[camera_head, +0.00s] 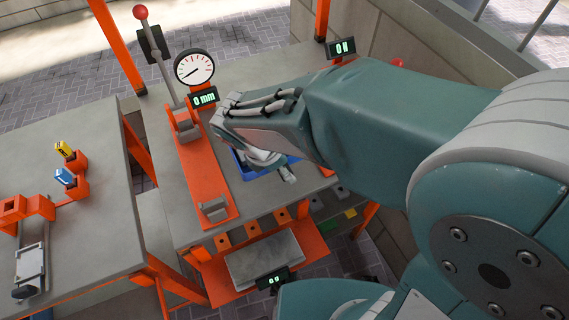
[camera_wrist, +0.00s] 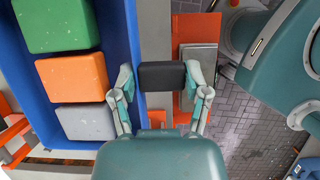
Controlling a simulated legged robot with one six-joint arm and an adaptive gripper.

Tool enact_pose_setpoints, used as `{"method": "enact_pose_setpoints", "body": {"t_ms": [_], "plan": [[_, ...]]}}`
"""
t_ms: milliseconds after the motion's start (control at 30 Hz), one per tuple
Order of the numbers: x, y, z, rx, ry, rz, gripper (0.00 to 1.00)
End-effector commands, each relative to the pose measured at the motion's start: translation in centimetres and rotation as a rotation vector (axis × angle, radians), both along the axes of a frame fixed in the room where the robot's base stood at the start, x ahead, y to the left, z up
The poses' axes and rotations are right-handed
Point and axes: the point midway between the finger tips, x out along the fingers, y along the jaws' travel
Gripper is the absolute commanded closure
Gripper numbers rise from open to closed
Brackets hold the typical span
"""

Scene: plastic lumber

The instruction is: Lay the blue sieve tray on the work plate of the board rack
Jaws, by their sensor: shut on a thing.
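The blue sieve tray (camera_wrist: 120,30) fills the left of the wrist view, with green, orange and grey blocks in it. A black handle (camera_wrist: 162,76) stands at its right wall. My gripper (camera_wrist: 162,82) is shut on this handle, one finger on each side. In the head view a blue part of the tray (camera_head: 246,171) shows below my gripper (camera_head: 268,160), over the right part of a grey bench top (camera_head: 180,228); my arm hides most of it. I take this top as the work plate. I cannot tell whether the tray touches it.
A lever press (camera_head: 205,175) with a dial (camera_head: 194,67) stands left of the tray. Orange slots with coloured pieces (camera_head: 350,213) line the bench's front. A grey plate on an orange base (camera_head: 265,258) sits lower in front. Another table (camera_head: 90,200) is at left.

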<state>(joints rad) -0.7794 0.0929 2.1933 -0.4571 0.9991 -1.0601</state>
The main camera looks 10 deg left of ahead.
Motion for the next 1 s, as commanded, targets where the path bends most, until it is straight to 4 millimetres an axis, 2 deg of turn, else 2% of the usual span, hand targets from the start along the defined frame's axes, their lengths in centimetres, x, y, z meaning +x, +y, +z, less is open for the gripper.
{"method": "enact_pose_setpoints", "body": {"t_ms": [167,800,1000], "plan": [[0.0,0.0,-0.8,-0.001,0.000,0.001,0.99],[0.0,0.0,-7.1,-0.001,-0.001,0.000,0.99],[0.0,0.0,-8.3,0.001,-0.001,-0.001,0.99]]}}
